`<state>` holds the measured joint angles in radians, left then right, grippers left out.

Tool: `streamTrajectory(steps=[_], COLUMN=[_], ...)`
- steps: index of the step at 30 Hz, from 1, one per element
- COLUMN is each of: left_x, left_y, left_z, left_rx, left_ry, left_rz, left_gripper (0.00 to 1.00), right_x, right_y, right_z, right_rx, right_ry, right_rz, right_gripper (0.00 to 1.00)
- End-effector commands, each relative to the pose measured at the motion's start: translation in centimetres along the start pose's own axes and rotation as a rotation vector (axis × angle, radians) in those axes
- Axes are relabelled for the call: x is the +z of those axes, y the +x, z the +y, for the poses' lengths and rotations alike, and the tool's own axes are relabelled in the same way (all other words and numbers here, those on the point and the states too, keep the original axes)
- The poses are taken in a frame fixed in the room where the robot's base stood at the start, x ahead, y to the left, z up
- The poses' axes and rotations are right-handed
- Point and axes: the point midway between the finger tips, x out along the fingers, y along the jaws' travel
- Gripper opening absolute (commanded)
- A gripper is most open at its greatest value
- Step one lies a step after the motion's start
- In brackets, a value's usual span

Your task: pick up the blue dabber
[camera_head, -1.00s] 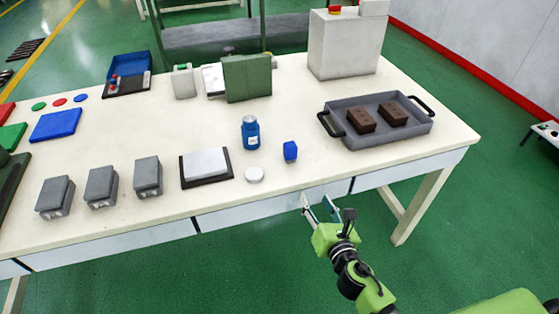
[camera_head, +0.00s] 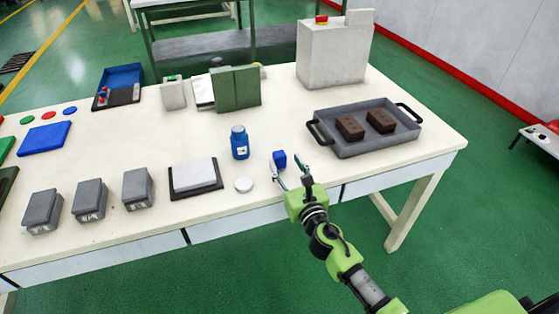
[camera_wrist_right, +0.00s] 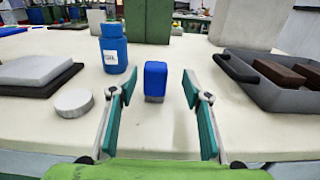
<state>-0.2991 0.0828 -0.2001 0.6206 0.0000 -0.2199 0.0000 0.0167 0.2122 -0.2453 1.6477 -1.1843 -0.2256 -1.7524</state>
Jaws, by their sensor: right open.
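The blue dabber (camera_head: 280,159) is a small blue block standing on the cream table. In the right wrist view the dabber (camera_wrist_right: 155,80) is upright, a little beyond the fingertips and roughly midway between them. My right gripper (camera_head: 288,168) is open at the table's front edge, with its fingers pointing toward the dabber. In the wrist view both fingers of the right gripper (camera_wrist_right: 159,88) are spread wide, with nothing held between them. My left gripper is not in view.
A blue bottle (camera_head: 239,143) and a white round lid (camera_head: 244,185) stand left of the dabber. A grey tray (camera_head: 372,148) with two brown blocks is to the right. A white pad on a dark base (camera_head: 205,192) lies further left. Table between dabber and tray is clear.

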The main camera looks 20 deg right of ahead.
Motion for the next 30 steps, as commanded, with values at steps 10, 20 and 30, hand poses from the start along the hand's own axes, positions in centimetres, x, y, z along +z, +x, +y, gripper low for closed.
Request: streamTrajectory(steps=[10,20,30], left_x=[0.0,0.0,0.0], left_y=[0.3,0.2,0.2], left_z=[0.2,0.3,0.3], left_rx=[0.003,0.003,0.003], left_ry=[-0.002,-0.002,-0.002], left_rz=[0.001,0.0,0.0], left_gripper=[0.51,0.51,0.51], right_x=[-0.2,-0.2,-0.2], right_y=[4.4,4.5,4.5], right_z=[0.7,0.6,0.6], right_rx=[0.0,0.0,0.001], right_ry=[0.001,0.001,0.001], right_rz=[-0.001,0.0,0.0], right_gripper=[0.44,0.26,0.02])
